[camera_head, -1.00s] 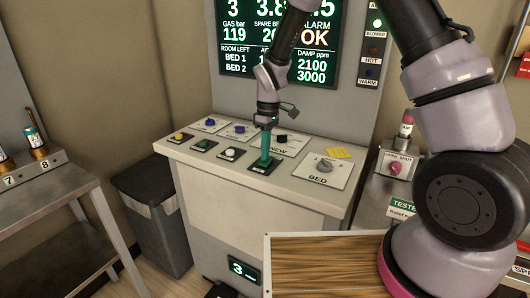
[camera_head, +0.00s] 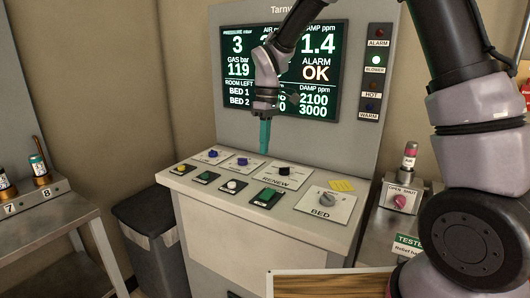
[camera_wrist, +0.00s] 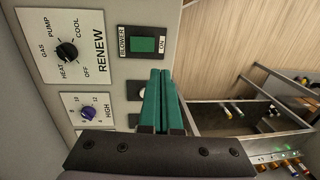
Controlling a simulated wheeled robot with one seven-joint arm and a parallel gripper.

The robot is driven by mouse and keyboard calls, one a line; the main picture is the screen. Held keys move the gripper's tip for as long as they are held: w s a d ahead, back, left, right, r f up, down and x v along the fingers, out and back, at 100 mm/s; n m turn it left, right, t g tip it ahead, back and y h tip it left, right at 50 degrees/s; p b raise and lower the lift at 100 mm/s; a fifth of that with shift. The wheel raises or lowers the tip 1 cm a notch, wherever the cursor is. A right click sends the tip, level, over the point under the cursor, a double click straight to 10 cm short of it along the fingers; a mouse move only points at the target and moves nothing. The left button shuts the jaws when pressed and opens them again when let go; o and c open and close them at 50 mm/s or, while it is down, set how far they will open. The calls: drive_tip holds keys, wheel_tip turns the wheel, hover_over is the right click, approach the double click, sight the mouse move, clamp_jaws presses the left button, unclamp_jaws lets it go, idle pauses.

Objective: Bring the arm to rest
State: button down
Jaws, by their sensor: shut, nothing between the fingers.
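My gripper (camera_head: 264,136) hangs above the sloping control panel (camera_head: 300,215), in front of the lower part of the display. Its green fingers are together and empty, pointing down and clear of the panel. In the wrist view the shut fingers (camera_wrist: 162,100) show beside the green blower switch (camera_wrist: 142,44), labelled ON. In the head view this green switch (camera_head: 268,196) lies on the panel below the fingers.
The panel also carries the RENEW knob (camera_head: 284,171) and the BED knob (camera_head: 328,199). The screen (camera_head: 238,68) reads ALARM OK, and the BLOWER lamp (camera_head: 376,60) is lit. A dark bin (camera_head: 150,235) stands left of the console.

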drive_tip(key=s+d+r+m+t+y, duration=0.1)
drive_tip(key=s+d+r+m+t, duration=0.2)
drive_tip(key=d+r, duration=0.4)
drive_tip(key=s+d+r+m+t+y, duration=0.1)
drive_tip(key=s+d+r+m, duration=0.1)
drive_tip(key=d+r+m, duration=0.45)
drive_tip(key=s+d+r+m+t, duration=0.4)
drive_tip(key=s+d+r+m, duration=0.1)
drive_tip(key=s+d, duration=0.6)
drive_tip(key=shift+s+d+m+h, duration=0.3)
drive_tip(key=shift+s+d+m, duration=0.05)
drive_tip(key=shift+m, duration=0.5)
